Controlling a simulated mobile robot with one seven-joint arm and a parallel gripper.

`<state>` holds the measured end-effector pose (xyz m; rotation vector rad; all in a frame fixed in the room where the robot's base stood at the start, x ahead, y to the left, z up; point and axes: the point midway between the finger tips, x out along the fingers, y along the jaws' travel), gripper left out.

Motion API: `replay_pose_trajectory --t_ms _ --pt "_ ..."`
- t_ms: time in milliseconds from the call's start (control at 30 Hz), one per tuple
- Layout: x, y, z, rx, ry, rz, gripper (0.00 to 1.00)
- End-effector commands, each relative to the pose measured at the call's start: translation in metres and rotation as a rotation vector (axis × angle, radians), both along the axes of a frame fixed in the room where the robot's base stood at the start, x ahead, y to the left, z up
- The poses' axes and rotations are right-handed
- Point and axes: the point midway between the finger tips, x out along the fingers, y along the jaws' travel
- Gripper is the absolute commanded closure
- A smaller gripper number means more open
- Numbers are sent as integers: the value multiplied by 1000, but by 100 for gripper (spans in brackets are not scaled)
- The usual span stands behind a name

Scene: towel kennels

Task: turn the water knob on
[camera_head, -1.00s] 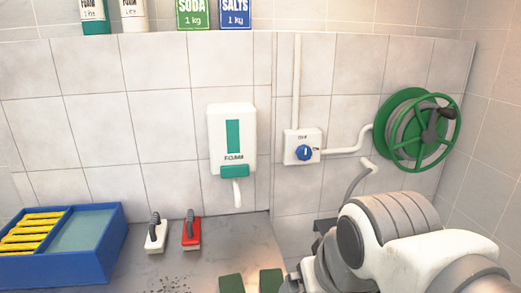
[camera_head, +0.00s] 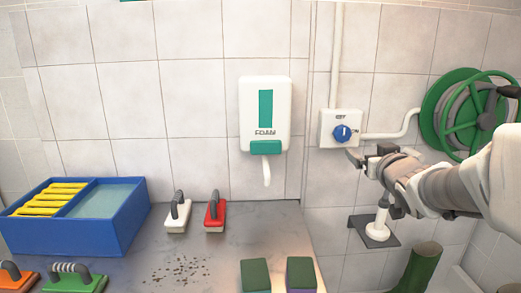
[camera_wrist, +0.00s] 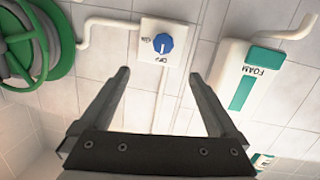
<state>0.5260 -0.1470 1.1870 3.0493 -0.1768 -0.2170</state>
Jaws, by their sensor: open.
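The water knob (camera_head: 342,133) is a round blue dial on a white wall box (camera_head: 326,131), with a label above it. In the wrist view the knob (camera_wrist: 163,44) appears upside down, and its pale pointer mark seems to line up with the OFF label. My gripper (camera_head: 368,155) is open and empty, just below and to the right of the box in the head view. In the wrist view the fingertips (camera_wrist: 158,74) are spread, with the knob beyond them and roughly centred between them. Nothing touches the knob that I can see.
A white foam dispenser (camera_head: 265,105) hangs left of the box. A green hose reel (camera_head: 450,112) is on the wall to the right, and a pipe (camera_head: 392,134) runs to it. Brushes and a blue tray (camera_head: 125,225) stand on the counter below.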

Motion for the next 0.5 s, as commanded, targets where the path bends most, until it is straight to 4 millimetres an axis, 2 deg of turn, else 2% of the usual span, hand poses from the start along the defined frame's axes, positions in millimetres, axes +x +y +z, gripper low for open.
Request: replay_pose_trajectory --t_ms 33,133,367,500 --pt "6 -4 -19 18 -34 21 4" --pt "13 -4 -27 51 -93 67 4" --pt "21 -3 -29 82 -141 113 4" --pt "37 -2 -29 81 -142 115 4"
